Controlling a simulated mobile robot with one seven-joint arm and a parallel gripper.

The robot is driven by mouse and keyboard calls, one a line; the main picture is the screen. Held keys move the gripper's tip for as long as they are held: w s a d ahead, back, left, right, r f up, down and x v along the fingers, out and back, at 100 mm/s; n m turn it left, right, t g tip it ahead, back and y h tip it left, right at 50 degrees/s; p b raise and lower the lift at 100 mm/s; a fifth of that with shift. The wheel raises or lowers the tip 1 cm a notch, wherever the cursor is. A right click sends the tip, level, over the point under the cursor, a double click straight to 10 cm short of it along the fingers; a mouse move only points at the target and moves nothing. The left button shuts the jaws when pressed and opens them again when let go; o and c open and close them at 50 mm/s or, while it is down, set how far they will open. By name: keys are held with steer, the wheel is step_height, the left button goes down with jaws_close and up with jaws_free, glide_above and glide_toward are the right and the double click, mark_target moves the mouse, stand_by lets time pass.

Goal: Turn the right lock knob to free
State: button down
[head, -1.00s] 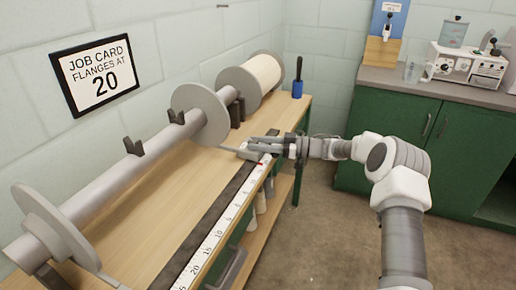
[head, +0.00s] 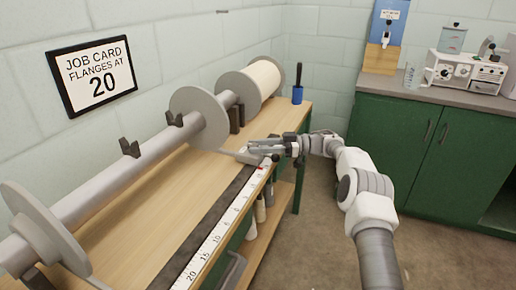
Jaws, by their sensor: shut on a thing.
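My gripper (head: 262,147) is at the far end of the measuring rail, with its fingers pointing left. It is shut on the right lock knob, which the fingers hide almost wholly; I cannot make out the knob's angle. A flat grey bar (head: 240,156) reaches from near the right flange (head: 199,117) to the fingertips. The white scale (head: 213,240) runs along the bench's front edge below the gripper, with a small red mark (head: 264,164) near its far end.
A long grey beam (head: 97,193) with a left flange (head: 40,235) lies along the workbench (head: 150,205). A spool of cream yarn (head: 264,78) and a blue cup (head: 297,95) stand beyond. A green cabinet (head: 400,140) stands at right, with clear floor between.

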steer(key=shift+a+r, duration=0.1)
steer(key=shift+r, duration=0.1)
steer(key=shift+c, duration=2.2)
jaws_free()
steer(key=shift+f, duration=0.1)
steer(key=shift+d, duration=0.25)
